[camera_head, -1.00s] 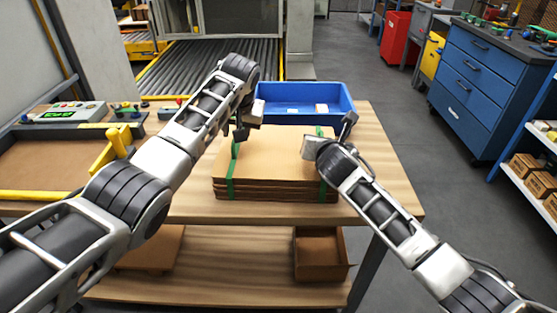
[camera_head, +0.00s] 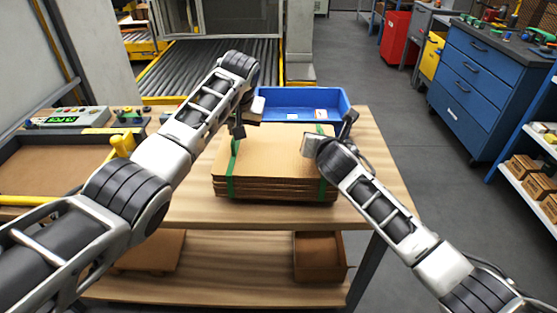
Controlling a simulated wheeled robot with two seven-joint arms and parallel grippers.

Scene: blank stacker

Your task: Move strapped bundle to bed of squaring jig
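The strapped bundle (camera_head: 277,160) is a stack of flat brown cardboard blanks with a green strap near its left and right ends. It appears level at the worktable's middle; I cannot tell whether its underside touches the tabletop. The squaring jig (camera_head: 122,143) is at the left, with yellow edges and a brown bed (camera_head: 45,168), partly hidden by my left arm. My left gripper (camera_head: 240,130) is at the bundle's far left, by the left strap. My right gripper (camera_head: 328,138) is at its right end, by the right strap. Finger openings and any grip are unclear.
The wooden worktable (camera_head: 385,185) has bare room right of the bundle. A blue bin (camera_head: 300,117) stands behind the bundle. A brown box (camera_head: 320,257) sits on the lower shelf.

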